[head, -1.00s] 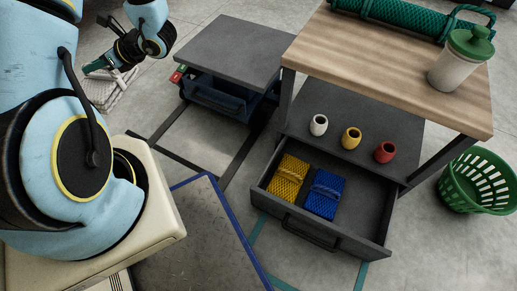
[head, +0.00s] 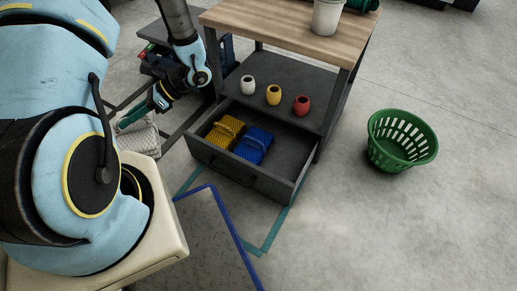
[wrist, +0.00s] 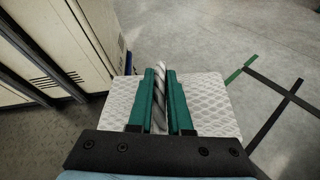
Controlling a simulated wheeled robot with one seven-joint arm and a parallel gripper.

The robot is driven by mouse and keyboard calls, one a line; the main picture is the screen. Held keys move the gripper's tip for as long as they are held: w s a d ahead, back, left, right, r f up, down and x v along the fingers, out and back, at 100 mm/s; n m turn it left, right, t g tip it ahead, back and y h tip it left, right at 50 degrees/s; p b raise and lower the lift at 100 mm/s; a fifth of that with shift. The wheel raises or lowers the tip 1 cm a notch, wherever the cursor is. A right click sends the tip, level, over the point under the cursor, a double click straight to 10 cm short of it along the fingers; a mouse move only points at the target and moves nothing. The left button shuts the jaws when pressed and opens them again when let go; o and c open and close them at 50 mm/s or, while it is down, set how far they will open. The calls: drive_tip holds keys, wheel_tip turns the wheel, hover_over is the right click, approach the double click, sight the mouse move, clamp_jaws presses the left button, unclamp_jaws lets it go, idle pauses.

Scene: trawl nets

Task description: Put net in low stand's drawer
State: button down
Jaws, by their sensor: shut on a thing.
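My gripper (head: 128,121) is shut on a white folded net (head: 141,138), left of the wooden-topped bench in the head view. In the wrist view, the green fingers of my gripper (wrist: 160,103) pinch a grey twisted cord on top of the white net (wrist: 209,98), which spreads out on both sides. The low stand (head: 148,31) has a grey top and stands behind my arm.
The bench (head: 285,28) has an open drawer (head: 283,181) holding a yellow net (head: 224,132) and a blue net (head: 254,146). A green basket (head: 402,141) is at right.

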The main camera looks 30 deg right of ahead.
drive_tip(key=s+d+f+n+g+h+b, duration=0.55)
drive_tip(key=s+d+f+n+g, duration=0.65)
drive_tip(key=s+d, duration=0.4)
drive_tip(key=d+n+h+b, duration=0.5)
drive_tip(key=d+n+h, duration=1)
drive_tip(key=d, duration=1.2)
drive_tip(key=shift+m+h, duration=0.5)
drive_tip(key=shift+h, duration=0.15)
drive_tip(key=f+b, duration=0.2)
drive_tip(key=f, duration=0.3)
drive_tip(key=f+b, duration=0.3)
drive_tip(key=f, duration=0.3)
drive_tip(key=w+f+b, duration=0.1)
drive_tip(key=f+b, duration=0.1)
drive_tip(key=f, duration=0.4)
drive_tip(key=shift+a+b, duration=0.1)
drive_tip(key=shift+b, duration=0.2)
drive_tip(key=c, duration=0.8)
unclamp_jaws()
drive_tip(key=shift+c, duration=0.2)
